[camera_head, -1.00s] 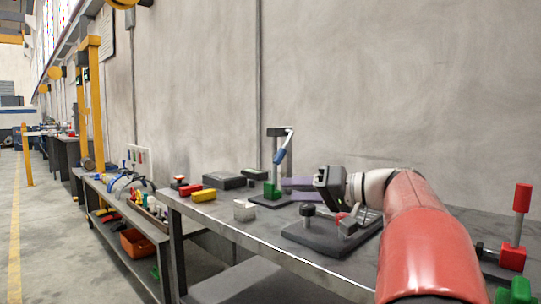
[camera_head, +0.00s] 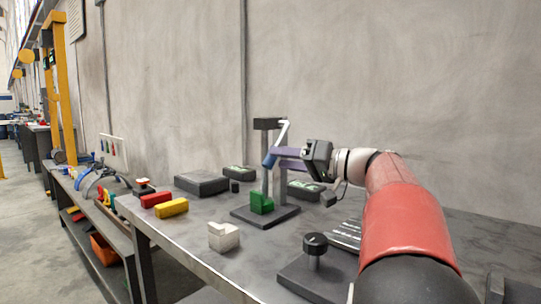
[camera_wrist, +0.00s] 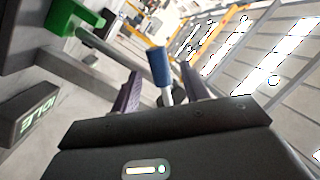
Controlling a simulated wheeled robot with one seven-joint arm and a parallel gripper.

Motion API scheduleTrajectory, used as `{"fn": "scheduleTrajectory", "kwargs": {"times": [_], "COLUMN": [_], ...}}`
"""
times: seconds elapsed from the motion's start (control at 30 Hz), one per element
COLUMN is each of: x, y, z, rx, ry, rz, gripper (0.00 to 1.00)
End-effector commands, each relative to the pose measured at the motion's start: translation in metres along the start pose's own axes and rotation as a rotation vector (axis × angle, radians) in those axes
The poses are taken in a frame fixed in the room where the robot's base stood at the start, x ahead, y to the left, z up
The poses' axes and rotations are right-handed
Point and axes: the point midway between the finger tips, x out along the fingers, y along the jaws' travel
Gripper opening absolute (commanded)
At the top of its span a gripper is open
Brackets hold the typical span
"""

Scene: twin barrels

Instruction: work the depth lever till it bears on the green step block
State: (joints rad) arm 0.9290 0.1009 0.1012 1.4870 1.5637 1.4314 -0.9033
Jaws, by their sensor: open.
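The depth lever is a pale bent arm (camera_head: 284,132) with a blue grip (camera_head: 269,161), hanging from the black head (camera_head: 267,123) of a grey post stand. The green step block (camera_head: 261,203) sits on the stand's dark base, below the lever; the lever is apart from it. My gripper (camera_head: 281,158) is open, its purple fingers level with the blue grip. In the wrist view the blue grip (camera_wrist: 160,66) shows between the two spread fingers (camera_wrist: 161,85); I cannot tell whether either touches it. The green block also shows there (camera_wrist: 72,17).
A white stepped block (camera_head: 223,237), a yellow block (camera_head: 171,208) and a red block (camera_head: 156,198) lie to the left. Dark boxes (camera_head: 202,183) stand behind. A black knob fixture (camera_head: 315,245) stands in front, below my arm. The bench between is clear.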

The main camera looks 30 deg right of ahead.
Motion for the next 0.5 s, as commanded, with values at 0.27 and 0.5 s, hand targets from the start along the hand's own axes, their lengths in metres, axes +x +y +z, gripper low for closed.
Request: {"fn": "scheduleTrajectory", "kwargs": {"times": [0.27,0.5], "x": [0.035,0.040], "y": [0.000,0.000], "z": [0.000,0.000], "rx": [0.000,0.000], "ry": [-0.001,0.000], "rz": [0.000,0.001], "gripper": [0.45,0.45]}}
